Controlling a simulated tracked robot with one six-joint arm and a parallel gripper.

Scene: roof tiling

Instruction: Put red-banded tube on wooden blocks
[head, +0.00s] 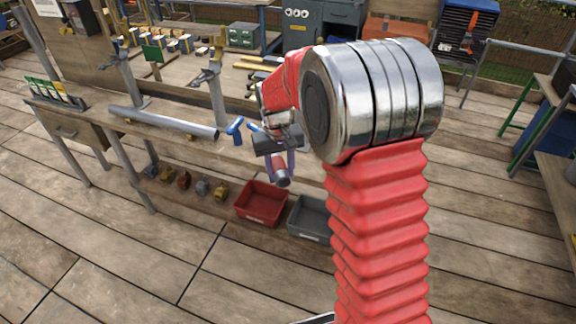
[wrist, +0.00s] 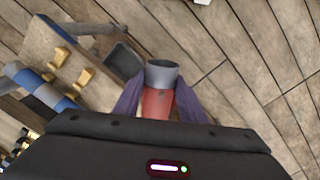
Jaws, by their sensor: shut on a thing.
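My gripper (head: 281,168) is shut on the red-banded tube (head: 282,178), held in front of the bench's front edge, above the bins. In the wrist view the tube (wrist: 162,75) is grey at its open end, with a red band (wrist: 157,103) between my purple fingers. Two yellowish blocks, which look like the wooden blocks (wrist: 60,57) (wrist: 83,77), stand on a board at left in the wrist view, apart from the tube. I cannot pick them out surely in the head view, where my arm hides part of the bench.
A long grey pipe (head: 165,122) lies along the bench front. Below are a red bin (head: 262,203), a grey bin (head: 312,217) and several small fittings (head: 184,180). The plank floor in front is clear.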

